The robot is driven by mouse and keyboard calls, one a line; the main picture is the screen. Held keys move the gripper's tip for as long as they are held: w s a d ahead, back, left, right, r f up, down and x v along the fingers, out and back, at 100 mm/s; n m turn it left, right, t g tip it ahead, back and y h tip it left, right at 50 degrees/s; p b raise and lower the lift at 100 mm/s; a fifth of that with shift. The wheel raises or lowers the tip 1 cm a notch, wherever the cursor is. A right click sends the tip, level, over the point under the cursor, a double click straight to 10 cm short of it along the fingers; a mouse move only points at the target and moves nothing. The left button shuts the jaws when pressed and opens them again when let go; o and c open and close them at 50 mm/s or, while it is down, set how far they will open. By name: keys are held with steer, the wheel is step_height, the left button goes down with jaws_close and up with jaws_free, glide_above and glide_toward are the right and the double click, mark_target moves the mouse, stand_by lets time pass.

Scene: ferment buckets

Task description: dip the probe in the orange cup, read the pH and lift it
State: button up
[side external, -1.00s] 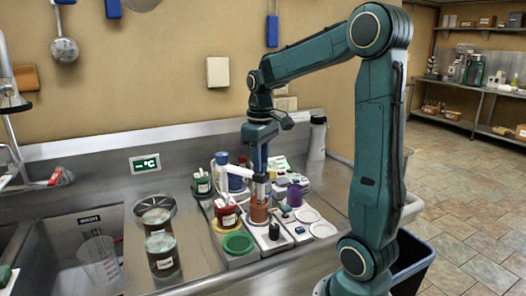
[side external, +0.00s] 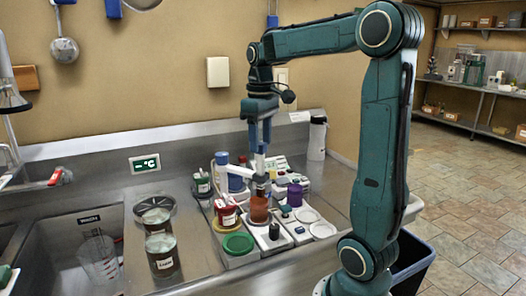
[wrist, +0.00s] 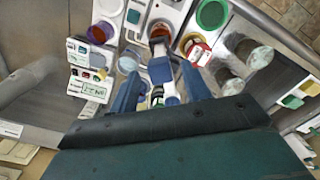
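The orange cup (side external: 259,208) stands in the row of small cups in the side view; in the wrist view the orange cup (wrist: 159,31) shows just beyond my fingers. My gripper (side external: 260,148) points down above it. It is shut on the pH probe (side external: 260,166), whose pale body hangs upright below the fingers, with a dark lower part over the cup. The probe's tip is too small to tell whether it is inside or just above the rim. In the wrist view my gripper (wrist: 161,82) has a finger on each side of the blue-grey probe top (wrist: 160,70).
A red cup (side external: 227,215) and a green-rimmed one (side external: 239,243) stand left and in front; a purple cup (side external: 294,194) stands to the right. A blue bottle (side external: 222,166) and a white arm are close behind. Two jars (side external: 163,254) stand by the sink.

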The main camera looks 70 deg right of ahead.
stand_by(0.3)
step_height(320, 180, up, 14)
steer(key=shift+f, duration=0.15)
stand_by(0.8)
stand_by(0.6)
